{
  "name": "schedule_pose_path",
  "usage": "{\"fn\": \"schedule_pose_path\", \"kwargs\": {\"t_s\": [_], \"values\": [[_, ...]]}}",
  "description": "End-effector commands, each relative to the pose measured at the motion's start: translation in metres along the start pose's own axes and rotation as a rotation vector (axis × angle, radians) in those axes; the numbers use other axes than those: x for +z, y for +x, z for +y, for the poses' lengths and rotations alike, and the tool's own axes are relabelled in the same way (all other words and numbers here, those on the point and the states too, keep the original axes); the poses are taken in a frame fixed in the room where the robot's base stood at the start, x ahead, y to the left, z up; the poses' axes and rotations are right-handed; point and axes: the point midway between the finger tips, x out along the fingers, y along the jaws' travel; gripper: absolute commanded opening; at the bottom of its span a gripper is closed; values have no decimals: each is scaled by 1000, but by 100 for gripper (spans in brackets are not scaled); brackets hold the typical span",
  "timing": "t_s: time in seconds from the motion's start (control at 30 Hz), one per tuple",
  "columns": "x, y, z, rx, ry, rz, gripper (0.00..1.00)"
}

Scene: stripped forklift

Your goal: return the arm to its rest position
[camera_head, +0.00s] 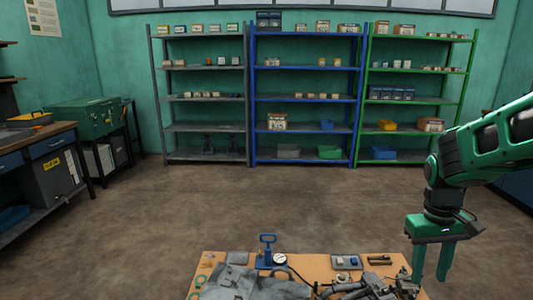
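My gripper (430,275) hangs at the lower right, fingers pointing down. Its two green fingers stand apart, and I see nothing held between them. My green and black arm (485,143) comes in from the right edge above it. The gripper is over or beside the right end of the wooden table (225,258); its exact height above the table is hard to judge. Dark metal parts (370,288) lie on the table just left of the fingers, and I cannot tell if the left finger touches them.
A blue hand pump (267,250) with a gauge (280,259), grey cloth (245,285) and a small tray (346,262) are on the table. Grey, blue (305,77) and green shelves line the back wall. A workbench (45,140) stands left. The middle floor (270,205) is clear.

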Motion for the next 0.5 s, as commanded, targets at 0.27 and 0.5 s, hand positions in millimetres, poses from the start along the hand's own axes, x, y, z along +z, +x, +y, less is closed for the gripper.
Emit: {"fn": "schedule_pose_path", "kwargs": {"t_s": [0.27,0.5], "values": [[94,-21,32,-60,265,25,39],[158,-22,38,-100,442,39,39]]}}
